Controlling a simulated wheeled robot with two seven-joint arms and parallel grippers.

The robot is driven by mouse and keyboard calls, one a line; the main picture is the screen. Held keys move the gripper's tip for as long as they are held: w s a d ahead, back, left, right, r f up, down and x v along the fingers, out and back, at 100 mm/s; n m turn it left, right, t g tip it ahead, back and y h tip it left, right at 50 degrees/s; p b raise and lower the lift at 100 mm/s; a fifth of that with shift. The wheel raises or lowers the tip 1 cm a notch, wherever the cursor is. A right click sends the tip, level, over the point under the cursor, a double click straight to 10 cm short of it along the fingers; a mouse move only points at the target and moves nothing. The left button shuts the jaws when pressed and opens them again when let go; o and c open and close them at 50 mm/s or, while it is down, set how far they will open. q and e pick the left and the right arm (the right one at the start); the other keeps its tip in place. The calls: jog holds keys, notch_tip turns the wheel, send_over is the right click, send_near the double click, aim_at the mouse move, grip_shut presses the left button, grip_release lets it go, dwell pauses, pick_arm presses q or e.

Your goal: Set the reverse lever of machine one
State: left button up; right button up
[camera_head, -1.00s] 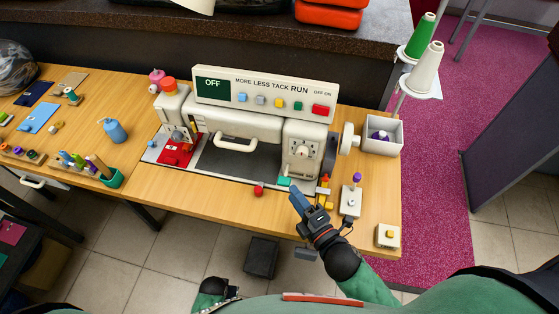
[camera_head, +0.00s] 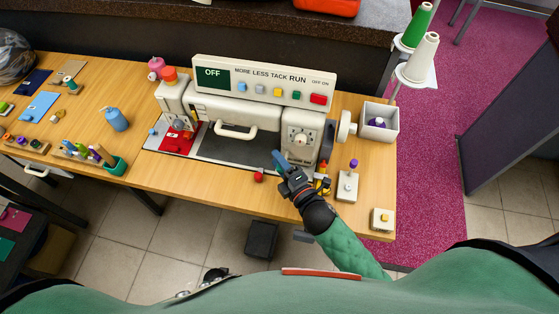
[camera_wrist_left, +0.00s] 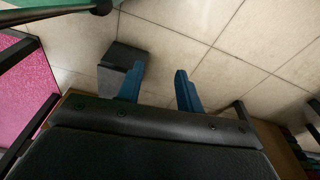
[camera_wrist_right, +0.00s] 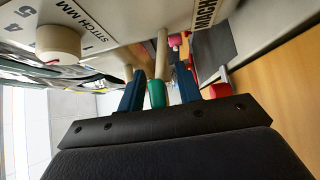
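The white sewing machine (camera_head: 240,115) stands on the wooden table with a panel reading OFF and RUN. A lever with a green tip (camera_wrist_right: 156,93) shows in the right wrist view, between my right gripper's two blue fingers (camera_wrist_right: 158,90). The fingers are apart, with a gap visible on both sides of the tip. In the head view my right gripper (camera_head: 277,157) is at the machine's front right, below the dial, and hides the tip. My left gripper (camera_wrist_left: 159,88) is open and empty above the floor in the left wrist view.
A red knob (camera_head: 258,177) is at the machine's front edge, left of my right gripper. A purple-knobbed switch box (camera_head: 347,185), a yellow-button box (camera_head: 382,219) and a bin (camera_head: 393,118) stand to the right. A dark box (camera_wrist_left: 123,65) is on the floor.

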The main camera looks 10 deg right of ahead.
jog(key=shift+c, duration=0.4)
pick_arm(q)
jog(key=shift+w, duration=0.1)
pick_arm(e)
grip_shut()
jog(key=shift+f+b, duration=0.15)
jog(key=shift+b, duration=0.15)
jog(key=f+n+t+y+b, duration=0.1)
jog(key=n+b, duration=0.1)
jog(key=b, duration=0.4)
jog(key=shift+s+t, duration=0.1)
jog(key=shift+t, duration=0.2)
pick_arm(q)
jog(key=w+d+r, duration=0.2)
jog(key=r, duration=0.8)
jog(key=w+d+r, duration=0.1)
jog(key=w+r, duration=0.1)
jog(key=r, duration=0.9)
jog(key=shift+d+r+h, duration=0.3)
jog(key=shift+d, duration=0.1)
jog(key=shift+w, duration=0.1)
pick_arm(e)
jog(key=shift+o, duration=0.4)
grip_release()
